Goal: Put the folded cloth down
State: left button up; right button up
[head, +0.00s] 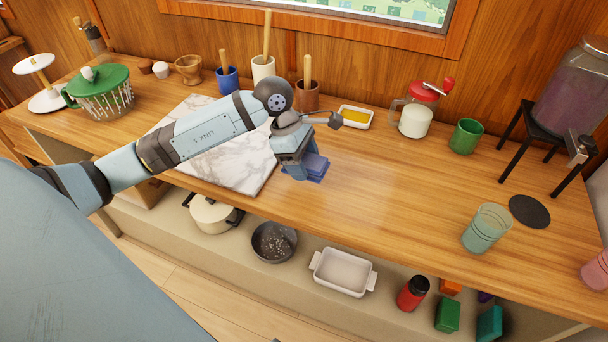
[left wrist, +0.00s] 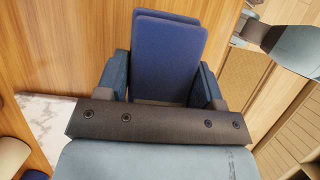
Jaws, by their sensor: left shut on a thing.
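The folded cloth (head: 316,168) is a dark blue layered block near the front edge of the wooden counter (head: 390,205), just right of the marble slab. My left gripper (head: 299,170) points down at it and is shut on it. In the left wrist view the folded cloth (left wrist: 168,55) sits between the two fingers of my left gripper (left wrist: 163,84) and sticks out beyond them. The gripper hides part of the cloth in the head view. I cannot tell whether its underside touches the counter.
The marble slab (head: 232,172) lies left of the cloth. A dish of yellow stuff (head: 355,116), a red-lidded jar (head: 415,118) and a green cup (head: 466,136) stand behind and right. A glass (head: 487,228) stands farther right. The counter between is clear.

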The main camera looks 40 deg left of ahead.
aim_at(304, 184)
pick_arm(q)
jog(key=shift+f, duration=0.55)
notch_tip(304, 184, down, 4)
jog(key=shift+r, duration=0.2)
jog(key=shift+f, duration=0.15)
jog(key=o, duration=0.9)
jog(key=shift+c, duration=0.2)
